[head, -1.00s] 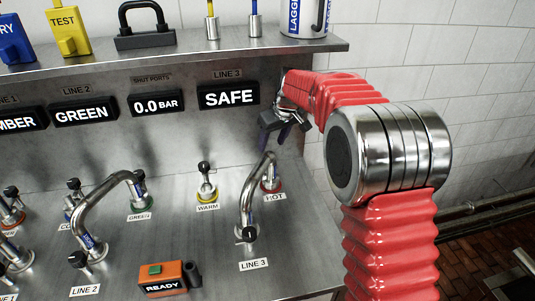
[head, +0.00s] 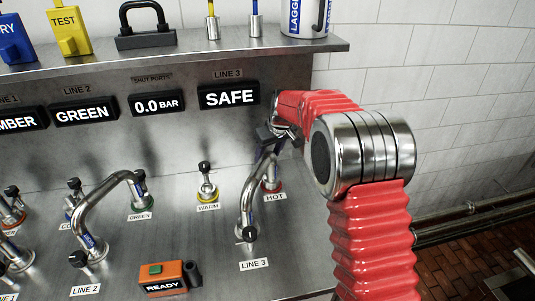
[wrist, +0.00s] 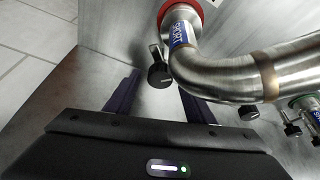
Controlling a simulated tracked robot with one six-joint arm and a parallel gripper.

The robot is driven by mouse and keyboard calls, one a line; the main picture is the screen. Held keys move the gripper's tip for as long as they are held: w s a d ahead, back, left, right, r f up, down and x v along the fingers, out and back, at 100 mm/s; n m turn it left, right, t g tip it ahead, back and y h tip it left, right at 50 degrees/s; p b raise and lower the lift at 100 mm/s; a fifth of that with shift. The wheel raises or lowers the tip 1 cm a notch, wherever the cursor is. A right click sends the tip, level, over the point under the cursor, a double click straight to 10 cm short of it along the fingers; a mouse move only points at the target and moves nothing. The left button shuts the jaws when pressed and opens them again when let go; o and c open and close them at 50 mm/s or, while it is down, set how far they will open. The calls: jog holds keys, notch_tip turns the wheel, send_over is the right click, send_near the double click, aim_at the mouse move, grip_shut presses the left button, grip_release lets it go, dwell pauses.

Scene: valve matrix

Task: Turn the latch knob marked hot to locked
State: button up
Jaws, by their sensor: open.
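The hot port (head: 272,185) has a red ring and a HOT label at the foot of the LINE 3 hose pipe. Its black latch knob (wrist: 160,74) shows in the wrist view beside the pipe's SHORT-marked collar, near the red ring. In the head view that knob is hidden or merged with my gripper (head: 264,148). My gripper is open, its two dark fingers pointing toward the knob. In the wrist view the knob lies between the fingertips in the picture, with no visible contact; the exact depth gap cannot be told.
The bent metal LINE 3 pipe (head: 249,195) runs close beside my gripper. The warm port (head: 207,190) stands to the left with its own knob. The LINE 3 display (head: 228,96) reads SAFE. An orange READY box (head: 168,279) sits in front.

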jog(key=shift+c, duration=0.3)
jog(key=c, duration=0.9)
jog(key=shift+a, duration=0.25)
jog(key=shift+c, duration=0.5)
jog(key=shift+d, duration=0.2)
jog(key=shift+m, duration=0.4)
jog(key=m+h, duration=0.1)
jog(key=m, duration=0.3)
jog(key=shift+a+t+h, duration=0.1)
jog(key=shift+t+h, duration=0.2)
jog(key=shift+h, duration=0.1)
jog(key=shift+m+h, duration=0.7)
jog(key=shift+m, duration=1.3)
